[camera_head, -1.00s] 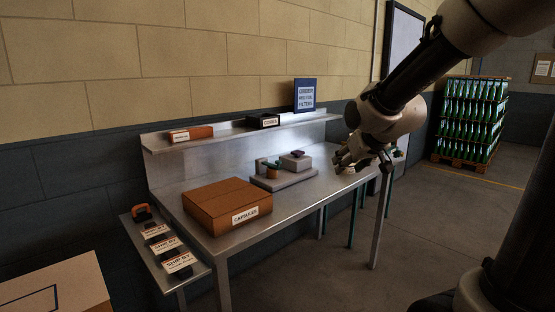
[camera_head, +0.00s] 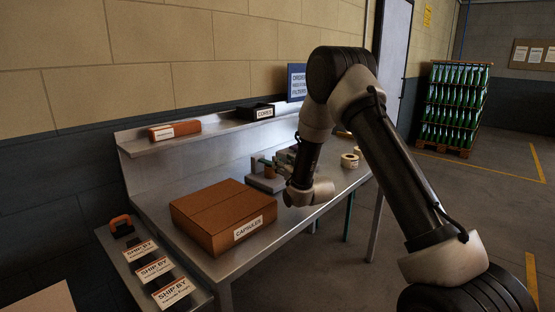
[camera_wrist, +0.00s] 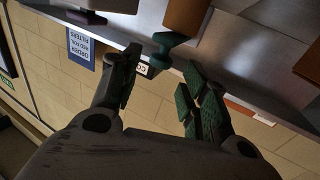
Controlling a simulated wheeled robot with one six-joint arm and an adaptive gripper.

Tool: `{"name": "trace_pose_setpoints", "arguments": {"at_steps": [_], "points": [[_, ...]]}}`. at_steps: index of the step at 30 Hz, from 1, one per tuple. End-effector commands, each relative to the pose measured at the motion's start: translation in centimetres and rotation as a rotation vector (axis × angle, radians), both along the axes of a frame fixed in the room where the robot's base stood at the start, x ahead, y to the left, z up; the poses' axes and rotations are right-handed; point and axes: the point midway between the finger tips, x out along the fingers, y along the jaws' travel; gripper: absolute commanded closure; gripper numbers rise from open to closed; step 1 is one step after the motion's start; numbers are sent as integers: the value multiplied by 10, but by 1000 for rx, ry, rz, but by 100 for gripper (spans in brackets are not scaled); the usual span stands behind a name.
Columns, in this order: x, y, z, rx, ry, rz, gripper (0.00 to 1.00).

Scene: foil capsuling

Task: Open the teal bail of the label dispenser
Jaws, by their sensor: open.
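The label dispenser (camera_head: 267,183) stands on the metal bench behind the capsules box, partly hidden by my arm. Its teal bail (camera_head: 257,164) shows at its left side, by a brown roll (camera_head: 270,172). In the wrist view the teal bail (camera_wrist: 164,44) is just ahead of my gripper (camera_wrist: 161,64), close to the space between the fingertips, with the brown roll (camera_wrist: 186,14) beyond it. My gripper is open and empty. I cannot tell whether a finger touches the bail. In the head view my gripper (camera_head: 286,158) is small and mostly hidden by my wrist.
A brown capsules box (camera_head: 222,212) sits at the bench front. The shelf holds an orange-brown box (camera_head: 174,130) and a black cores bin (camera_head: 255,111). Pale rolls (camera_head: 350,160) lie at right. SHIP BY cards (camera_head: 155,268) and an orange-handled tool (camera_head: 121,225) lie on the lower-left side shelf.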

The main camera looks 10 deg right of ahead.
Motion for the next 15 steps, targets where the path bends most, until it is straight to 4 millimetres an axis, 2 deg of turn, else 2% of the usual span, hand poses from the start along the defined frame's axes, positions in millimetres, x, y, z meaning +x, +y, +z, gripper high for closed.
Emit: {"name": "trace_pose_setpoints", "arguments": {"at_steps": [3, 7, 15], "points": [[21, 5, 0, 0, 0, 0, 55], [38, 9, -1, 0, 1, 0, 55], [50, 12, 0, 0, 2, 0, 55]]}}
